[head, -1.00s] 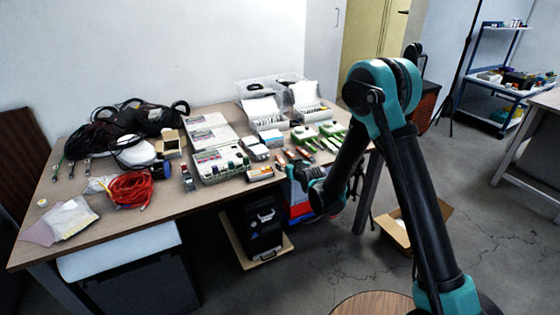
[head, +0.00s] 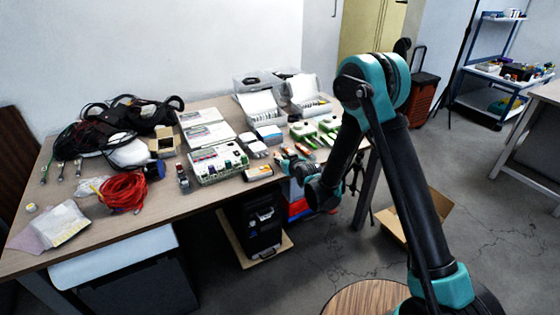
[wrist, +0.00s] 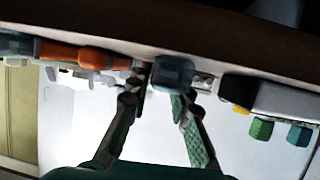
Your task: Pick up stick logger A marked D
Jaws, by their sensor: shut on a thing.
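In the wrist view, my gripper (wrist: 160,84) has a dark grey-blue stick logger end (wrist: 173,72) between its two fingers and is shut on it. No letter can be read on it, so I cannot tell if it is the one marked D. An orange stick logger (wrist: 75,52) with a grey cap lies to the left in that view, apart from the fingers. In the head view, my gripper is at the table's front right edge, and my arm hides much of it. Small orange and red stick loggers (head: 307,153) lie just beyond it.
On the table (head: 190,213), a white box with green terminals (head: 217,168) stands left of my gripper. Open boxes (head: 262,106) stand behind. A red cable coil (head: 124,190) lies at left. A black case (head: 257,222) stands below the front edge.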

